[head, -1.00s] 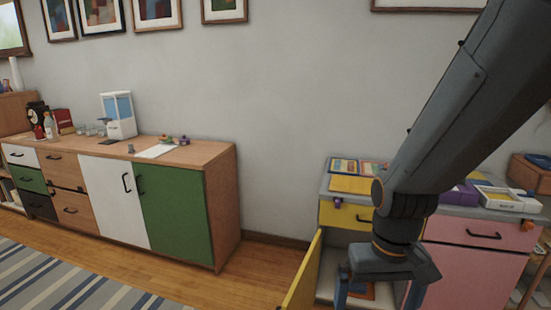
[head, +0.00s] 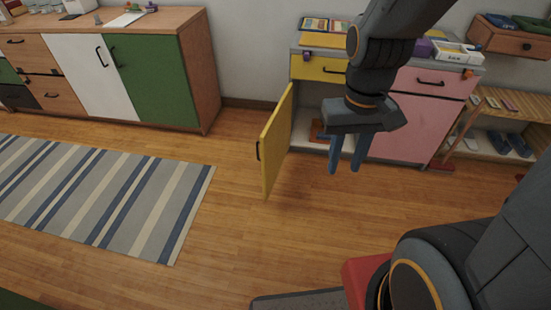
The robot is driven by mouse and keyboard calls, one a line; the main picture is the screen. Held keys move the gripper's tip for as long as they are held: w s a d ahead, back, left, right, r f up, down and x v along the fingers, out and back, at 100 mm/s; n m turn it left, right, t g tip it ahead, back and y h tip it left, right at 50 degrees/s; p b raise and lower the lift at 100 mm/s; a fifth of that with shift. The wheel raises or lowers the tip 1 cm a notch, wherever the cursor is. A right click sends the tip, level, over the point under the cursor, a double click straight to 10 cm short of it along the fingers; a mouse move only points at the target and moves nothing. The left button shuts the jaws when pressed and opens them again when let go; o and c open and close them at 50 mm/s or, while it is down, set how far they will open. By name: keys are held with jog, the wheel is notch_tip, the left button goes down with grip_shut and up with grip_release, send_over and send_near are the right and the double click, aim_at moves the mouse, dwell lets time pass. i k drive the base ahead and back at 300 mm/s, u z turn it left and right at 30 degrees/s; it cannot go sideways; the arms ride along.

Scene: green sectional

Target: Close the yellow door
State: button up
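The yellow door (head: 278,140) stands open on the left side of a grey cabinet, swung out toward me. Its dark handle (head: 258,150) shows on its outer face, at the left edge. The open compartment (head: 311,117) behind it is white inside, with an orange-brown item (head: 318,131) at the bottom, partly hidden by my gripper. My gripper (head: 347,170) points down in front of the compartment, to the right of the door and apart from it in the picture. Its two blue fingers have a gap between them and hold nothing.
A yellow drawer (head: 318,68) sits above the compartment and a pink door (head: 408,123) to its right, both shut. A wooden sideboard (head: 203,75) stands at the left. A striped rug (head: 120,190) lies on the floor; bare wood floor (head: 225,225) is clear before the yellow door.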

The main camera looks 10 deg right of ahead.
aim_at(274, 142)
jog(key=z, duration=0.05)
jog(key=k, duration=0.6)
jog(key=u, duration=0.85)
jog(key=i, duration=0.65)
jog(key=u, duration=0.5)
jog(key=i, duration=0.7)
jog(key=z, duration=0.6)
jog(key=i, duration=0.55)
jog(key=z, duration=0.9)
jog(key=i, duration=0.3)
jog(key=z, duration=0.35)
